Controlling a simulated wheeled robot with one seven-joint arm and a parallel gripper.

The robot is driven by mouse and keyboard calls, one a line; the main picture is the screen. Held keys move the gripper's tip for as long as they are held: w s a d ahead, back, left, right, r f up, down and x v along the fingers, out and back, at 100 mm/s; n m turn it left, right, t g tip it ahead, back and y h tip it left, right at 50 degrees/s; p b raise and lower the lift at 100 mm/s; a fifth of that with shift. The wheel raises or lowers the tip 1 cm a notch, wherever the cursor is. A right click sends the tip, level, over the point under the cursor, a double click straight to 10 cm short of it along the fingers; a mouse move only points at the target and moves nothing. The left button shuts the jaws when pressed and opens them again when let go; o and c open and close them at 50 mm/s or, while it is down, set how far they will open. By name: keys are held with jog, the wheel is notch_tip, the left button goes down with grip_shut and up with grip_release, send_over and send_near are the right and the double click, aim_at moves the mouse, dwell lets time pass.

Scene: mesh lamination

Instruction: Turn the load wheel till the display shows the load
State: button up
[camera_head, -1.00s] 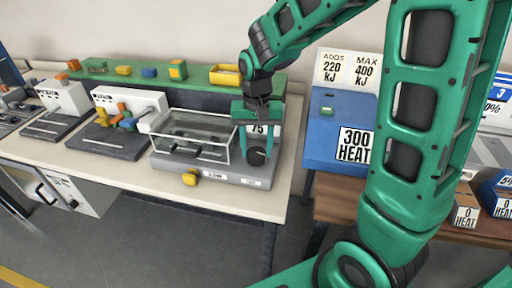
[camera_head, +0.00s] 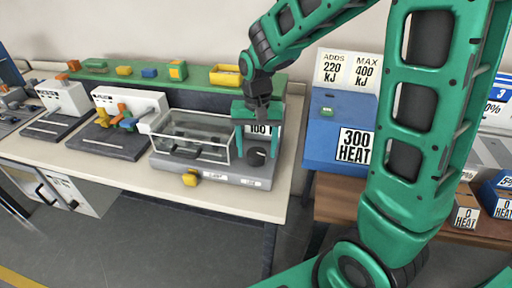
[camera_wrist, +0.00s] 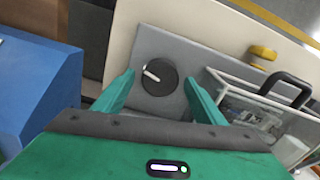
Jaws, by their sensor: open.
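The load wheel (camera_wrist: 158,77) is a dark round knob with a white pointer mark, on the grey machine's top plate; it also shows in the head view (camera_head: 256,156). The display (camera_head: 258,129) behind it reads 100 and is partly framed by my gripper. My gripper (camera_wrist: 158,92) is open, its two green fingers on either side of the wheel in the wrist view. I cannot tell whether the fingers touch the wheel. In the head view my gripper (camera_head: 257,148) comes down over the wheel from above.
A clear-walled box with a black handle (camera_head: 184,152) stands left of the wheel. A yellow knob (camera_head: 191,179) sticks out at the machine's front. A blue unit marked 300 HEAT (camera_head: 335,135) stands to the right. The bench front edge (camera_head: 240,208) is bare.

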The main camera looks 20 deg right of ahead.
aim_at(257, 152)
notch_tip(257, 152, up, 11)
dwell(0.5)
jog(key=shift+d+f, duration=0.1)
jog(key=shift+f, duration=0.05)
jog(key=s+d+f, duration=0.1)
jog(key=s+d, duration=0.7)
jog(key=s, duration=0.3)
jog(key=s+d+f+m, duration=0.1)
jog(key=s+d+f, duration=0.1)
jog(key=s+d, duration=0.7)
jog(key=s, duration=0.3)
jog(key=shift+s+f, duration=0.3)
jog(key=shift+w+f, duration=0.25)
jog(key=shift+w, duration=0.35)
